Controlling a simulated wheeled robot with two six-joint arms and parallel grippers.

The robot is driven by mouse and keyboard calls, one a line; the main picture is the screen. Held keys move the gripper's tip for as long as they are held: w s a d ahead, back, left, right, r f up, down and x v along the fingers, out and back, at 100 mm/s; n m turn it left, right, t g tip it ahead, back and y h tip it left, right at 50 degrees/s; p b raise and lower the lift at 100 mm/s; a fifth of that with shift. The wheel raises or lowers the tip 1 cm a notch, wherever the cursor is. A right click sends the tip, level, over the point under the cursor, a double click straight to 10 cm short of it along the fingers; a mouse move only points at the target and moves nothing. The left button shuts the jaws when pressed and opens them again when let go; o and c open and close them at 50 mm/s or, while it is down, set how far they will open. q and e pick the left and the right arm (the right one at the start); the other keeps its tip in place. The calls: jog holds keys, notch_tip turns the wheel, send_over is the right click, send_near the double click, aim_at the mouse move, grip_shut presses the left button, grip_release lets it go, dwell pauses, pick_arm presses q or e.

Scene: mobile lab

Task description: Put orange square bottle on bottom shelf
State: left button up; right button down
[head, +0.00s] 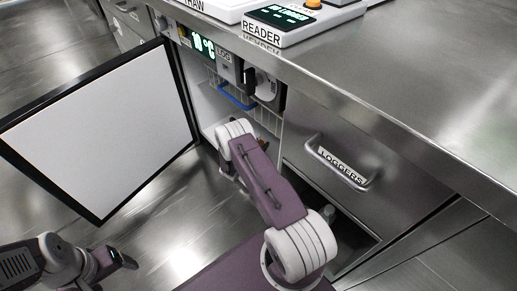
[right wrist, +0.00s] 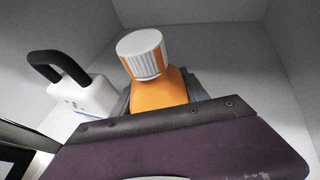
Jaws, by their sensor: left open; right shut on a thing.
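The orange square bottle (right wrist: 158,92) with a white ribbed cap stands roughly upright, slightly tilted in the right wrist view. My right gripper (right wrist: 160,102) is shut on it, mostly hidden behind my wrist. In the head view my right arm reaches into the open cabinet (head: 205,100), low under the wire basket; a small orange-brown patch shows beside the wrist. The bottle's base is hidden, so I cannot tell whether it touches the bottom shelf. My left gripper (head: 122,262) is open and empty above the floor at the lower left.
A white case with a black handle (right wrist: 82,95) stands left of the bottle, inside the light-walled compartment. The cabinet door (head: 100,130) is swung open to the left. A blue-handled wire basket (head: 238,98) is above my arm. A LOGGERS drawer (head: 335,160) is at the right.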

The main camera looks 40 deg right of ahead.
jog(key=shift+r, duration=0.1)
jog(key=shift+f, duration=0.25)
jog(key=c, duration=0.6)
grip_release()
jog(key=shift+r, duration=0.1)
jog(key=shift+r+p, duration=0.25)
jog(key=shift+p, duration=0.1)
jog(key=shift+p+v, duration=3.4)
jog(key=shift+v, duration=2.55)
jog(key=shift+s+f, duration=0.1)
